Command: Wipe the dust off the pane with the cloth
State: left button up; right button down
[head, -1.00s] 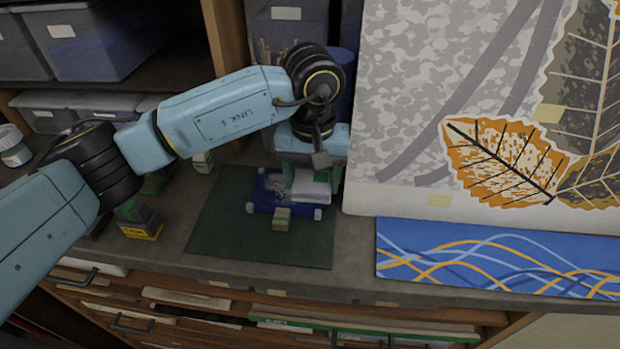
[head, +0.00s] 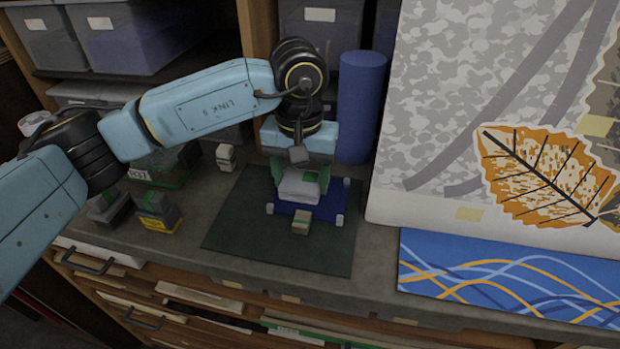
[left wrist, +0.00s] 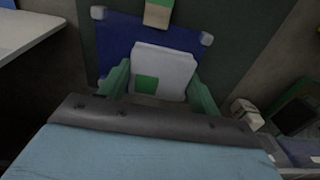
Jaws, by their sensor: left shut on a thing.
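The pane (head: 318,211) is a small blue sheet with pale grey blocks at its corners, lying on a dark green mat (head: 240,225). In the left wrist view the pane (left wrist: 118,38) shows plain blue beside the cloth, with no dust visible there. The cloth (head: 299,188) is a whitish pad with a green patch; it also shows in the left wrist view (left wrist: 170,62). My left gripper (head: 299,176) is shut on the cloth, its green fingers at either side, over the pane's left and middle part. The pane beneath the cloth is hidden. My right gripper is not in view.
A beige block with a green stripe (head: 302,221) is at the pane's front edge. A blue cylinder (head: 360,105) stands behind right. A large leaf-patterned panel (head: 440,120) and blue wavy-striped panel (head: 500,275) are to the right.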

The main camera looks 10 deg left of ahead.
pick_arm(q)
jog(key=shift+w+a+b, duration=0.1)
jog(key=shift+a+b, duration=0.55)
jog(key=shift+a, duration=1.3)
jog(key=shift+d+r+p, duration=0.1)
jog(key=shift+r+p, duration=1.45)
jog(key=shift+r, duration=1.5)
jog(key=shift+r, duration=0.1)
notch_tip(320, 180, up, 3)
jog(key=shift+f+p, duration=0.1)
jog(key=shift+p, duration=0.4)
jog(key=shift+f, duration=0.15)
